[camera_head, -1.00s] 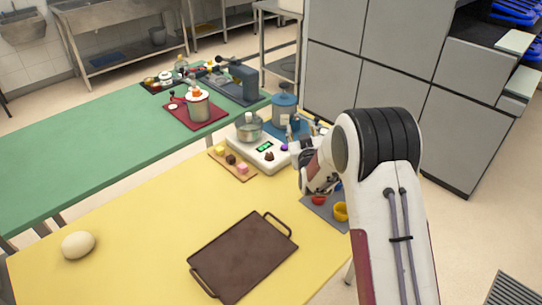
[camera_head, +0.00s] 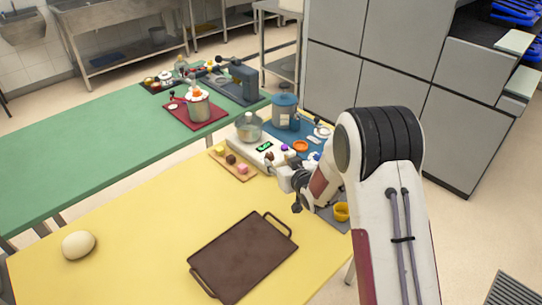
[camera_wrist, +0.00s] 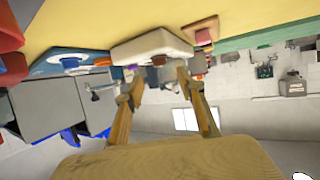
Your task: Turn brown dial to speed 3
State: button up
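A white appliance (camera_head: 265,148) with a lit green display stands at the far end of the yellow table. A purple dial (camera_head: 284,147) is on its front right. In the wrist view the white appliance (camera_wrist: 150,45) shows at the top, with the brown dial (camera_wrist: 158,60) and the purple dial (camera_wrist: 130,68) on it. My gripper (camera_wrist: 160,76) is open, and the brown dial appears between its fingertips, with no contact visible. In the head view my gripper (camera_head: 279,167) is at the appliance's front right and seems to cover the brown dial.
A blue mat (camera_head: 310,134) with a grey canister (camera_head: 285,108) is behind. A dark tray (camera_head: 243,258) and a dough ball (camera_head: 78,244) lie nearer.

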aim_at(270, 154)
jog(key=shift+w, duration=0.1)
jog(key=shift+x, duration=3.8)
jog(key=c, duration=1.1)
